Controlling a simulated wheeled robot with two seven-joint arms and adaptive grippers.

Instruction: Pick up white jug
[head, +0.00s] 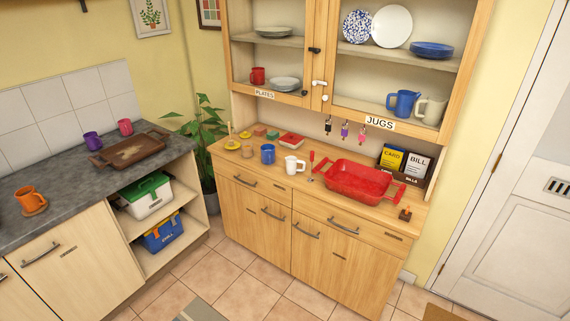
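A larger cream-white jug (431,110) stands on the upper right shelf, beside a blue jug (402,103) and above the "JUGS" label (380,124). Neither of my grippers is in view.
The upper cupboard (318,55) has doors with handles at the middle. A grey counter (65,187) stands left. Tiled floor (235,267) is open in front.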

